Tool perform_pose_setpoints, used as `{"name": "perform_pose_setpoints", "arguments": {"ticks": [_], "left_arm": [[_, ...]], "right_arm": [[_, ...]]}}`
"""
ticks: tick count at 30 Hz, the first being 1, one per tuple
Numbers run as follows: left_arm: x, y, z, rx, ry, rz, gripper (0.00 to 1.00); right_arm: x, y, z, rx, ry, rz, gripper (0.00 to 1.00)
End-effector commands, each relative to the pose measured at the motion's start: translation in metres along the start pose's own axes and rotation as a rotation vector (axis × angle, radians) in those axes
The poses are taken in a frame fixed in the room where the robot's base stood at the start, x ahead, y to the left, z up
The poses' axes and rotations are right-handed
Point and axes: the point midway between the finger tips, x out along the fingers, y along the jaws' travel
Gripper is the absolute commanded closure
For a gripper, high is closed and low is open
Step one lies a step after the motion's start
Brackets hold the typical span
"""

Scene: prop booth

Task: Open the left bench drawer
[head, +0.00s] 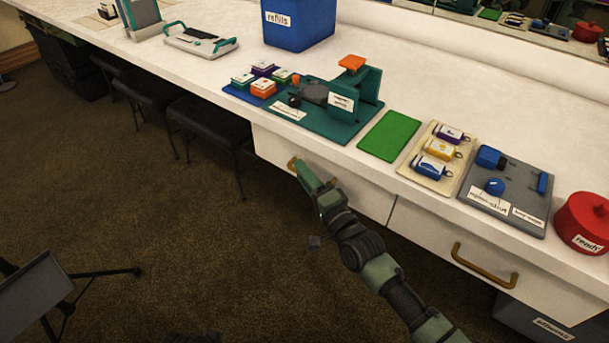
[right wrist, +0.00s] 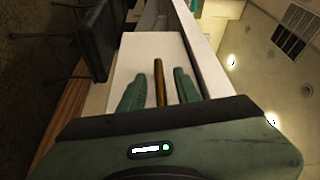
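The left bench drawer (head: 350,190) is a white front under the bench top and looks shut. Its brass handle (head: 292,163) is mostly hidden behind my right gripper (head: 307,173) in the head view. In the right wrist view the handle (right wrist: 159,82) runs lengthwise between the two green fingers of my right gripper (right wrist: 157,85). The fingers stand open on either side of it, with a gap on both sides. My left gripper is not in view.
A right drawer with a brass handle (head: 484,266) is beside it. The bench top holds a teal board (head: 335,130), a green mat (head: 390,136), a grey board (head: 505,195), a red canister (head: 583,220) and a blue bin (head: 298,25). Dark chairs (head: 208,122) stand left of the drawer.

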Motion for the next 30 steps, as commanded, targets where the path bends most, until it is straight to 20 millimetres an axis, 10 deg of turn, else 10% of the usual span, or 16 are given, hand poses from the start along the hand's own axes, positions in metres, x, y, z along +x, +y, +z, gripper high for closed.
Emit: {"name": "perform_pose_setpoints", "arguments": {"ticks": [2,6,30], "left_arm": [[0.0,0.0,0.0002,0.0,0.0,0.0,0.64],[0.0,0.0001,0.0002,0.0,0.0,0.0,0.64],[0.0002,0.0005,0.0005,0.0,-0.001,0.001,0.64]], "right_arm": [[-0.0002,0.0,0.0001,0.0,0.0,0.0,0.68],[-0.0003,0.0,0.0001,0.0,0.0,0.0,1.0],[-0.0008,0.0007,0.0,0.0,0.0,0.001,1.0]]}}
